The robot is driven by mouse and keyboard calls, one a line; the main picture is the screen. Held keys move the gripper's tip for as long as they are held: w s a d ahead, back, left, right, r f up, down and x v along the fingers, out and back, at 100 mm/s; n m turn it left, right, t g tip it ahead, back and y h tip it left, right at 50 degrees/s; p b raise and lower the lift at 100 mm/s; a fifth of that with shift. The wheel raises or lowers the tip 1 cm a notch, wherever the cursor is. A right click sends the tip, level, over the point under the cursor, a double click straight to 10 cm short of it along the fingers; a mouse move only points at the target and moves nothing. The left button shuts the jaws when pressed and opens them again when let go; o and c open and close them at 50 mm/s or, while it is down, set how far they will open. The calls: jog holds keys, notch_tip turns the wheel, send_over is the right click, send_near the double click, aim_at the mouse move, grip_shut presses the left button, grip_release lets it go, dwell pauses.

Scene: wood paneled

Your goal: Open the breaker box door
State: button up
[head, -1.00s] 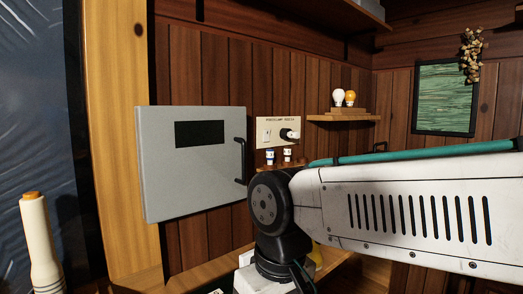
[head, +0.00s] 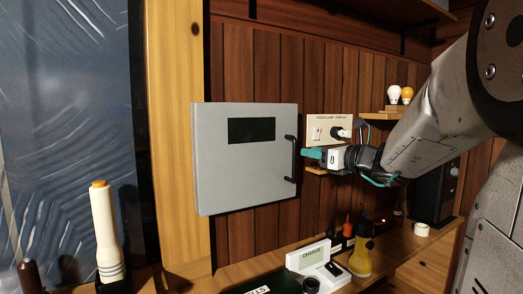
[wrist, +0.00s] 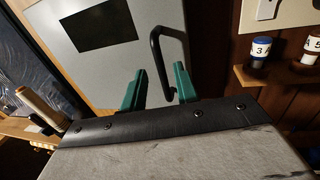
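The grey breaker box (head: 225,170) hangs on the wood wall. Its door, with a dark panel (head: 251,130), looks shut. A black bar handle (head: 291,158) stands on the door's right edge. My gripper (head: 311,154) is just right of the handle in the head view, its teal fingers pointing toward it. In the wrist view my gripper (wrist: 159,85) is open, and the handle (wrist: 156,52) lies ahead, its lower part showing between the spread fingers. I cannot tell whether the fingers reach around it or touch it.
A switch and socket plate (head: 318,133) is on the wall behind my gripper. A bulb shelf (head: 381,115) is further right. Below runs a wooden bench with a charger (head: 318,254) and a yellow flashlight (head: 361,258). A pale cylinder (head: 106,235) stands at left.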

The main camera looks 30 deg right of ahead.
aim_at(296, 150)
jog(key=x, duration=0.7)
jog(key=shift+w+a, duration=0.1)
jog(key=shift+a, duration=0.05)
grip_shut()
